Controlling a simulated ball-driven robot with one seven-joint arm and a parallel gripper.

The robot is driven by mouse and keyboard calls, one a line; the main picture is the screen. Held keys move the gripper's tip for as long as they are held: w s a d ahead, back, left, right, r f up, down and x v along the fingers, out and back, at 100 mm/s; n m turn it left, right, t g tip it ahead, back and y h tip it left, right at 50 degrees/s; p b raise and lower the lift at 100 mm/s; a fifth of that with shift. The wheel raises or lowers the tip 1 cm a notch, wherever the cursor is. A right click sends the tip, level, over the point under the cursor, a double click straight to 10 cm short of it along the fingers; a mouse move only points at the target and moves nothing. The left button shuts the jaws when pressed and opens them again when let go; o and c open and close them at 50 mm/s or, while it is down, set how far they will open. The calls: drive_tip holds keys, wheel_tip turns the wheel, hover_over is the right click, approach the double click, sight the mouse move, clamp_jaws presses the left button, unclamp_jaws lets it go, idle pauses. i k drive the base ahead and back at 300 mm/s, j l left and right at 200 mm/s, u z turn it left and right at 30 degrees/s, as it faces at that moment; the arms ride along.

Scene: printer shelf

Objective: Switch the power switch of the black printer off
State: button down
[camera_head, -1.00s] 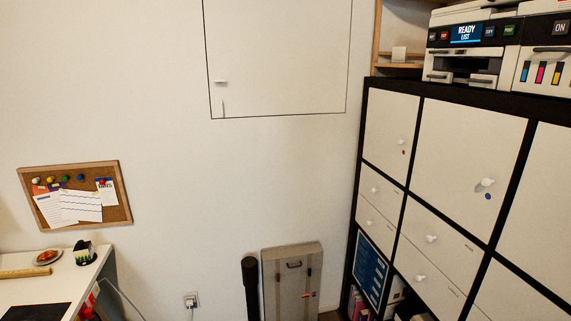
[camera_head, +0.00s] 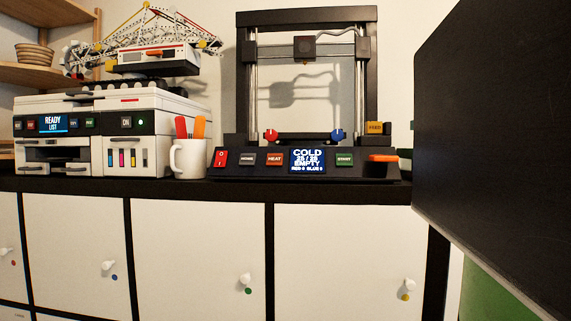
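The black printer (camera_head: 307,170) stands on the shelf top, right of the middle, with a tall open frame and a wide front panel. Its power switch (camera_head: 220,157) is a small red rocker at the left end of that panel, with white marks too small to read surely. The lit blue screen (camera_head: 307,160) reads COLD, EMPTY. Beside it are a HEAT button (camera_head: 275,159) and a START button (camera_head: 344,159). My gripper is not in view.
A white mug (camera_head: 188,159) with red and orange handles stands just left of the switch. A white printer (camera_head: 130,140) with a READY screen is farther left. White cabinet doors (camera_head: 200,260) are below. A large dark panel (camera_head: 490,120) fills the right side.

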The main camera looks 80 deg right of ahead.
sight(221, 156)
drive_tip(key=z, duration=1.35)
